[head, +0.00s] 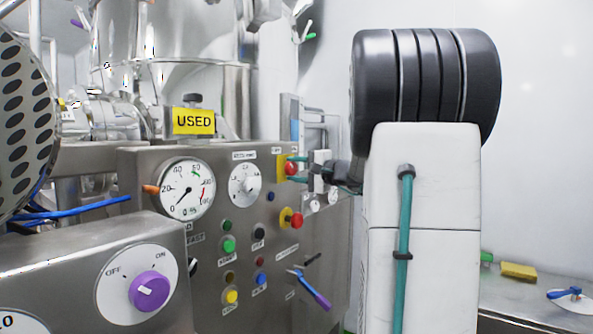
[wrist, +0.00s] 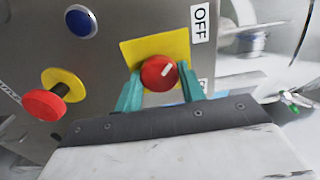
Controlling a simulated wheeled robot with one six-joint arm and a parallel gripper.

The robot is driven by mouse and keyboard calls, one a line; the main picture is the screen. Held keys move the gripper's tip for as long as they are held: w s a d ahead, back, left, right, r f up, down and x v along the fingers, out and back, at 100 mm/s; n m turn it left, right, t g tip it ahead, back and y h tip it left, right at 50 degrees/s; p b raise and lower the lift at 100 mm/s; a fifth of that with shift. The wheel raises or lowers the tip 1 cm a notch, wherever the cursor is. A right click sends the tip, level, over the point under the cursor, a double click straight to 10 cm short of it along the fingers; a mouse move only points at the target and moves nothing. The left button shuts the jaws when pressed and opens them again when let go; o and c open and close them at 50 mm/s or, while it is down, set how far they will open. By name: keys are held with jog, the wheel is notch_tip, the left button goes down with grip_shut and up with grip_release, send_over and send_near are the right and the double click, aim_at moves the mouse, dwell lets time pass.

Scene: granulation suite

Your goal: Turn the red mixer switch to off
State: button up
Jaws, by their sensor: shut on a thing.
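The red mixer switch (head: 291,168) sits on a yellow plate near the right end of the steel control panel in the head view. In the wrist view the red switch (wrist: 158,74) is a round knob with a white mark slanting toward the upper right. A white OFF label (wrist: 199,24) lies above and right of it. My gripper (head: 299,170) reaches the switch from the right. In the wrist view the two teal fingers of my gripper (wrist: 160,88) are shut on the knob, one at each side. Part of a second label is hidden behind the right finger.
A red button (head: 296,220) on a yellow base projects below the switch. A pressure gauge (head: 186,189), a white dial (head: 244,185) and several coloured buttons are on the panel. A purple ON/OFF knob (head: 149,291) stands in front at left.

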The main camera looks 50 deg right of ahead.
jog(key=o, duration=1)
jog(key=shift+c, duration=0.2)
jog(key=shift+s, duration=0.1)
jog(key=s, duration=0.7)
jog(key=shift+s+d, duration=0.3)
jog(key=shift+s, duration=0.05)
